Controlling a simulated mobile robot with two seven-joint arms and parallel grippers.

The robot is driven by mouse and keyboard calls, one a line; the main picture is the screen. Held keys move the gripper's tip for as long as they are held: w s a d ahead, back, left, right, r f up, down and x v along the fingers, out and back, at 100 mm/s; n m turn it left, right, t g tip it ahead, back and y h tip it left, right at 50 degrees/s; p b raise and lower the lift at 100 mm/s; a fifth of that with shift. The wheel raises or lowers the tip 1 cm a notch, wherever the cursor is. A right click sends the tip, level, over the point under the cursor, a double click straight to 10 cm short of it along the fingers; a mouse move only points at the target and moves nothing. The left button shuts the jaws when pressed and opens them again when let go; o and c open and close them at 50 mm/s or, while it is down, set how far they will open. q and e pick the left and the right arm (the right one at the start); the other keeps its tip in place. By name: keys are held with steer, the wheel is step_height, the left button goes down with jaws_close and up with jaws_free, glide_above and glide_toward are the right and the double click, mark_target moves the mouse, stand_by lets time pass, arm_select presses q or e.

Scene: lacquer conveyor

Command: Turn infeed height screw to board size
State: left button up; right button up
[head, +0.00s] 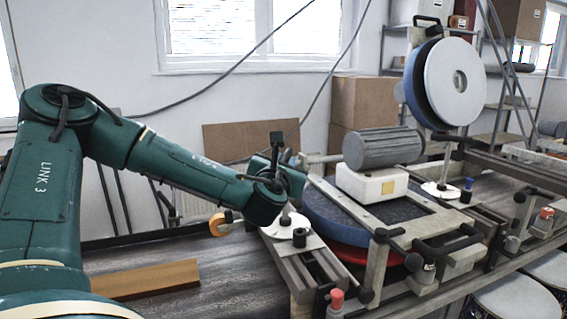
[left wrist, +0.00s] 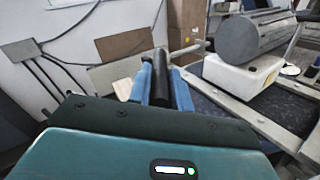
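My left gripper (head: 288,174) is over the near left end of the machine, at the infeed side. In the left wrist view its two blue fingers (left wrist: 164,86) stand on either side of a black cylinder (left wrist: 160,80). The gaps beside the cylinder look very small, and I cannot tell whether the fingers press on it. The cylinder may be the infeed height screw's handle, but no label shows. In the head view, a pale disc with a short post (head: 287,223) sits just below the gripper. An orange knob (head: 218,225) is to its left. My right gripper is not seen.
A grey motor on a white block (head: 372,184) stands right of the gripper. A large disc wheel (head: 455,82) rises behind it. A brown board (head: 150,279) lies on the dark surface at left. Steel rails (head: 306,272) and a red-capped post (head: 337,298) are in front.

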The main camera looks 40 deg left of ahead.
arm_select(q)
jaws_close()
steer(key=shift+a+r+t+h, duration=0.1)
steer(key=shift+a+t+h, duration=0.05)
steer(key=shift+t+h, duration=0.2)
